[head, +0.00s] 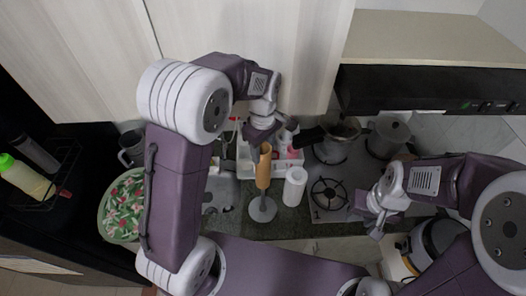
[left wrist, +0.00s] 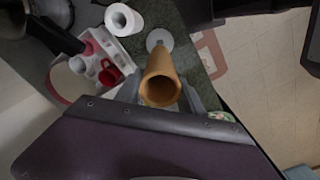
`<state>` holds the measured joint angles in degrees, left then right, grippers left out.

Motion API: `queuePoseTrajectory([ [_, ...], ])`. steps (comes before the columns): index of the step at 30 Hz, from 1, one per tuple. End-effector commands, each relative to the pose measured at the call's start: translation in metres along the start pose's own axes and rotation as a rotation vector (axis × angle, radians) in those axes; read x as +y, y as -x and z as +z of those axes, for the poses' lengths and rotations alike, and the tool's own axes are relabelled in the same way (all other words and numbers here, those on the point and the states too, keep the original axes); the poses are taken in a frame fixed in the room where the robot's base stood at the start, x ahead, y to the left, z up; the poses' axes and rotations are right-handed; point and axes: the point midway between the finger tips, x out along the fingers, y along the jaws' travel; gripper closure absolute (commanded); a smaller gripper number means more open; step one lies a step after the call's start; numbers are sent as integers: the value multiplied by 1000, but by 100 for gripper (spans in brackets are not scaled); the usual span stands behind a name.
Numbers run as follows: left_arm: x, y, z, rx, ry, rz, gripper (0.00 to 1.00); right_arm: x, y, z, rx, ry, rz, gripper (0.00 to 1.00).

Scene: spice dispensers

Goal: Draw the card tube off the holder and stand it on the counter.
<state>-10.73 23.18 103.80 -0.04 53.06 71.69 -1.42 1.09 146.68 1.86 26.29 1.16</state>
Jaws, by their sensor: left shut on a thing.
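The card tube (head: 264,168) is brown and hollow, and stands roughly upright in the head view. My left gripper (head: 263,140) is shut on its upper part. In the left wrist view the tube (left wrist: 161,88) shows its open end towards the camera, between the fingers (left wrist: 160,97). The holder (head: 262,210) has a round grey base on the counter (head: 238,222), below the tube. Its base also shows in the left wrist view (left wrist: 159,38). I cannot tell whether its post is still inside the tube. My right gripper (head: 375,233) is away to the right, its opening unclear.
A white paper roll (head: 295,188) stands right of the holder. A white rack (head: 243,160) with red items is behind. The stove (head: 329,213) with pots is to the right, and the sink (head: 219,197) to the left. A little counter is bare around the holder.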

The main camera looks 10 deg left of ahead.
Motion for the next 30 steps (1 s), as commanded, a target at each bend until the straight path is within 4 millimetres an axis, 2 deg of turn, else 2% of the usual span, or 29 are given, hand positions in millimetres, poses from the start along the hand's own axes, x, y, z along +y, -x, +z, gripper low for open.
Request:
queuePoseTrajectory([
  [30, 0, 31, 0, 1, 0, 2, 100, 0, 0, 0, 0, 0, 0, 64],
])
